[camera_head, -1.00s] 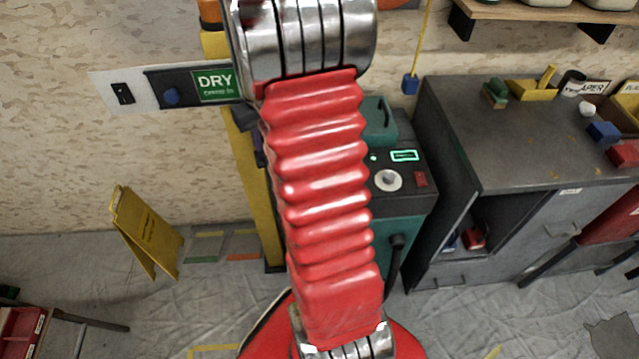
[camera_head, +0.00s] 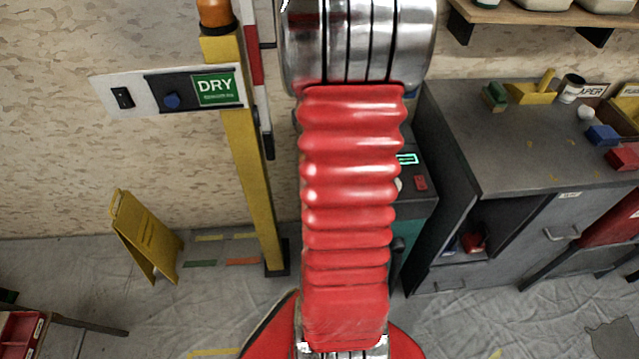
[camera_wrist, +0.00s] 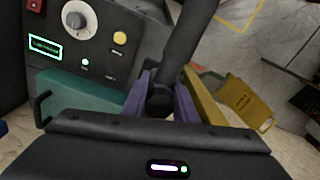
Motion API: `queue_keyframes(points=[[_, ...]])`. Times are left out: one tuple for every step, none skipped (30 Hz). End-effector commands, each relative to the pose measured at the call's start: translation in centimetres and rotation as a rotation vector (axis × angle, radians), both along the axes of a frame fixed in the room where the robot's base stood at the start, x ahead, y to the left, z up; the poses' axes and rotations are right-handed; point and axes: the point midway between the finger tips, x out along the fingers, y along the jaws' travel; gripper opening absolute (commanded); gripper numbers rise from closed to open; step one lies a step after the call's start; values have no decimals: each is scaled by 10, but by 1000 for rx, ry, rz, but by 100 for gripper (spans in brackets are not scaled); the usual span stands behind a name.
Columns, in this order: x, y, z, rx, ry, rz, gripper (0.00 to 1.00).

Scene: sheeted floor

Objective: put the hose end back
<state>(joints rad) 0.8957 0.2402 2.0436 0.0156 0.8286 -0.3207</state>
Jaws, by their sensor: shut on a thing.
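In the wrist view, my gripper (camera_wrist: 161,103) has its two purple fingers closed on a black hose end (camera_wrist: 160,98). The dark hose (camera_wrist: 184,48) runs from there up toward the top of the picture. The teal and dark machine (camera_wrist: 85,50), with a dial, a yellow button and a lit display, fills the upper left of the wrist view. In the head view it is mostly behind my red-sleeved arm; its lit display (camera_head: 407,159) shows at the arm's right. My gripper is hidden in the head view. I cannot make out the hose end's resting place.
A yellow post (camera_head: 250,175) with an orange top stands left of my arm, by the DRY sign panel (camera_head: 200,90). A yellow floor sign (camera_head: 146,235) stands farther left. A grey cabinet (camera_head: 500,150) with small items is at the right.

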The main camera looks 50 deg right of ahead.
Motion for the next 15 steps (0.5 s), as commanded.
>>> queue_keyframes(points=[[0, 1, -6, 2, 2, 0, 0], [0, 0, -10, 2, 2, 0, 0], [-1, 1, -17, 3, 3, 0, 0], [-1, 1, -22, 3, 3, 0, 0], [-1, 1, -27, 4, 3, 0, 0], [-1, 1, -34, 4, 3, 0, 0], [0, 1, -38, 3, 3, 0, 0], [-1, 1, -43, 3, 3, 0, 0], [0, 1, -48, 2, 2, 0, 0], [0, 0, -51, 2, 2, 0, 0], [0, 0, -54, 2, 1, 0, 0], [0, 0, -56, 1, 0, 0, 0], [0, 0, -57, 1, 1, 0, 0], [0, 0, -58, 0, 0, 0, 0], [0, 0, -58, 0, 0, 0, 0]])
